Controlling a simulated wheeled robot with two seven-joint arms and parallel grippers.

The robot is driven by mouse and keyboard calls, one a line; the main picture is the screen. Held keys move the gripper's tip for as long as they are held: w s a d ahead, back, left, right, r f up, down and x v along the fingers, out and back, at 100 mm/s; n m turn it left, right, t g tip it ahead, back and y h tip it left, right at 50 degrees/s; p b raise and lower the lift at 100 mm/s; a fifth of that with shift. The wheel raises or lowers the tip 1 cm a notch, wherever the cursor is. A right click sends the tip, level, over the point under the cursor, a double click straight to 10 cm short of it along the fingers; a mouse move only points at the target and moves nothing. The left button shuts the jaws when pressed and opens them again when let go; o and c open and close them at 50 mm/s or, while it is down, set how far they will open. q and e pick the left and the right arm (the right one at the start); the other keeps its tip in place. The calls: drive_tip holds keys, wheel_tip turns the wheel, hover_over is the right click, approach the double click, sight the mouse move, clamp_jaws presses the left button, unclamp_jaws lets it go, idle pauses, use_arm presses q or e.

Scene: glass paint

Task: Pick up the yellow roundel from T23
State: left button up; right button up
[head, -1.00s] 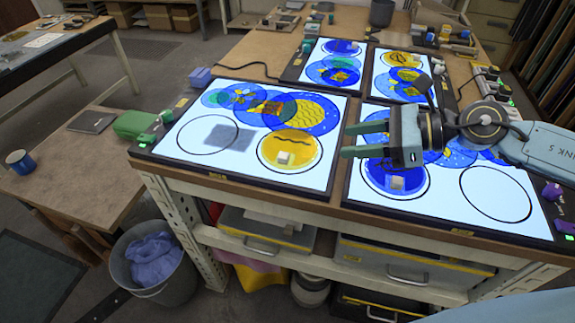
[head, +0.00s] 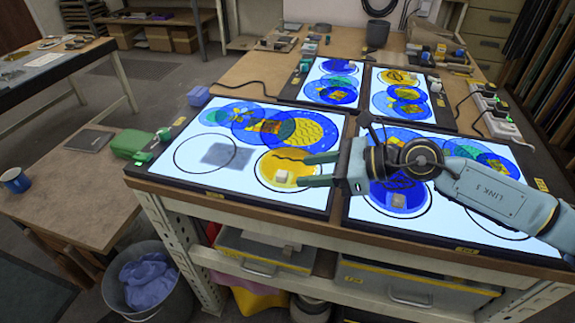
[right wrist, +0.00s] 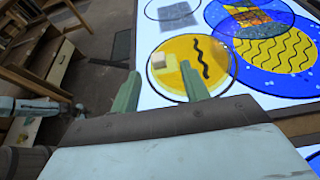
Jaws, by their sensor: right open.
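The yellow roundel (head: 296,166) lies inside a black ring outline on the front left light panel (head: 190,172). It has a dark wavy line and a small pale block (head: 281,177) on it. In the right wrist view the yellow roundel (right wrist: 188,53) shows beyond the fingers, with the pale block (right wrist: 163,62) near its left side. My right gripper (head: 307,170) is open and empty, its fingers pointing left over the roundel's right part. The height of the fingers above it is hard to tell. My left gripper is not in view.
Blue roundels (head: 305,130) with a yellow patterned piece lie behind on the same panel. An empty ring (head: 205,154) is at its left. The front right panel (head: 450,222) holds a blue roundel (head: 385,195) with a block.

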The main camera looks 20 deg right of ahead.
sight(285, 174)
drive_tip(key=shift+x, duration=2.7)
drive_tip(key=shift+s+a+r, duration=0.1)
drive_tip(key=shift+c, duration=0.2)
clamp_jaws()
